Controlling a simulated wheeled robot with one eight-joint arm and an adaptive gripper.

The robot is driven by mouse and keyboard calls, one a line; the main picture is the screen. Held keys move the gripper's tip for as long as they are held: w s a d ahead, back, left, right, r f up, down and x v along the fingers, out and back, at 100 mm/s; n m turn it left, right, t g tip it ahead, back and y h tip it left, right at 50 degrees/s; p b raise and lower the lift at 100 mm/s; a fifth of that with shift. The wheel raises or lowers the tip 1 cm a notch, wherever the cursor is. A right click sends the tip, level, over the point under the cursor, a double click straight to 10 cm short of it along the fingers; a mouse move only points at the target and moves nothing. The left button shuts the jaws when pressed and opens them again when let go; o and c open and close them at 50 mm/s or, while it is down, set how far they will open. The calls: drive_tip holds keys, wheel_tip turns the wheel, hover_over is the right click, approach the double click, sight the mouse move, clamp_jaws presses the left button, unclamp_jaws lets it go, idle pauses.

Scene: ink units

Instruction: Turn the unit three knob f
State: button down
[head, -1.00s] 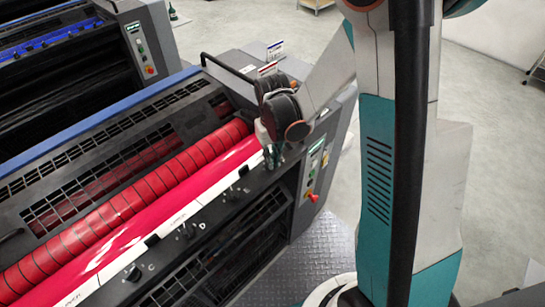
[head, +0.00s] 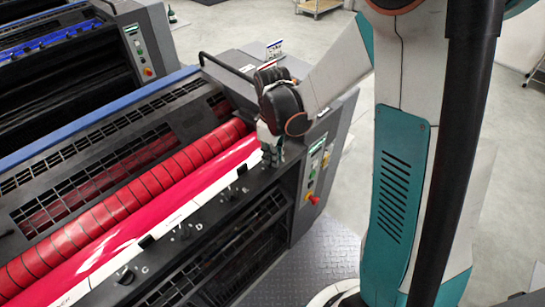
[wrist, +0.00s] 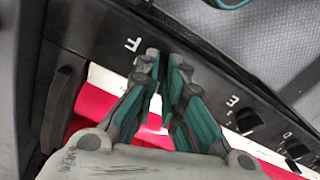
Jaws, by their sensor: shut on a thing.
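The ink unit's dark front rail (head: 215,212) carries a row of small black knobs with white letters. My gripper (head: 272,160) points down at the right end of this row, at rail height. In the wrist view its two teal-and-grey fingers (wrist: 168,68) are closed together just beside the white letter F (wrist: 133,44). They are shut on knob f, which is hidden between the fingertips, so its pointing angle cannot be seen. Knob e (wrist: 247,120) stands clear of the fingers, beside its letter E.
A red roller (head: 120,212) and a magenta-and-white strip lie behind the rail. A control panel with a red button (head: 313,199) is right of my gripper. More lettered knobs, including knob c (head: 126,277), line the rail. A patterned metal step (head: 295,270) lies in front.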

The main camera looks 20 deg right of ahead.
drive_tip(key=shift+n, duration=0.6)
drive_tip(key=c, duration=1.7)
unclamp_jaws()
wheel_tip(320, 180, up, 12)
